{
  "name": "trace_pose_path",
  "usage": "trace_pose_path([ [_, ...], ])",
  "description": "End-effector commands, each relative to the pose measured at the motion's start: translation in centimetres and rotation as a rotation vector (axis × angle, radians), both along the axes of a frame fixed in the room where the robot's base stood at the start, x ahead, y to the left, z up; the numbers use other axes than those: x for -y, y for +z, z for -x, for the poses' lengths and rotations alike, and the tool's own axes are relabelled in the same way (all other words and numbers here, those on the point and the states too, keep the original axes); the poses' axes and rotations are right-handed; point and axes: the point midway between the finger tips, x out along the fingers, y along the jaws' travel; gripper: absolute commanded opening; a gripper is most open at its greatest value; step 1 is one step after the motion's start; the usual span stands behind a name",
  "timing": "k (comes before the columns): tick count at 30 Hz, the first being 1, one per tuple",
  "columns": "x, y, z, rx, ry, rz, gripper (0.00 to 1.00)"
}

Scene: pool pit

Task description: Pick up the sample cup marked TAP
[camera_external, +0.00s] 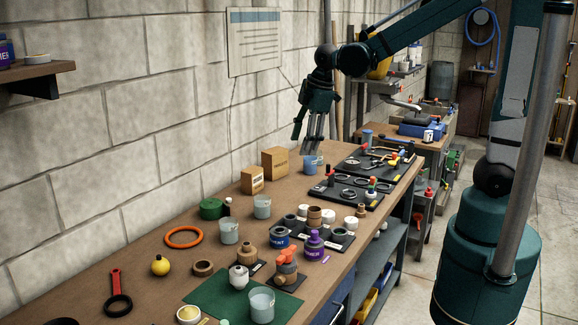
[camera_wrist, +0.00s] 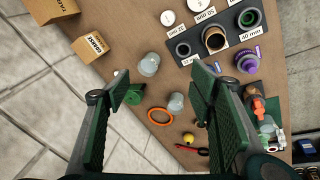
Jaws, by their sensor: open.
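Several translucent cups stand on the wooden workbench (camera_external: 150,268). In the external view, one grey cup (camera_external: 262,207) stands right of a green roll, another (camera_external: 229,232) is nearer the camera, and a third (camera_external: 262,305) is on the green mat. A bluish cup (camera_external: 310,166) stands farther back. No TAP marking is readable on any. My gripper (camera_external: 308,144) is open and empty, pointing down above the bench's far part, near the bluish cup in the picture. In the wrist view, two cups (camera_wrist: 149,64) (camera_wrist: 176,101) appear between my open fingers (camera_wrist: 162,84), well below them.
Two cardboard boxes (camera_external: 252,180) (camera_external: 275,163) stand by the wall. A black tray (camera_external: 345,196) with tools lies right of my gripper. Fittings in a labelled holder (camera_wrist: 215,38), a purple-capped container (camera_external: 314,244) and an orange ring (camera_external: 184,237) occupy the bench. The block wall borders the left.

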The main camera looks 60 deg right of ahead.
Motion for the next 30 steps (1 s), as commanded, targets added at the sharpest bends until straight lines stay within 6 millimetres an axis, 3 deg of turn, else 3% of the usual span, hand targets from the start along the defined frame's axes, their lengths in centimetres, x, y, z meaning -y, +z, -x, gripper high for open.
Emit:
trace_pose_path([
  [14,-1.2,-4.2,-6.0,-0.087,0.263,0.066,0.54],
  [30,-2.7,-10.9,-11.6,-0.184,0.568,0.114,0.54],
])
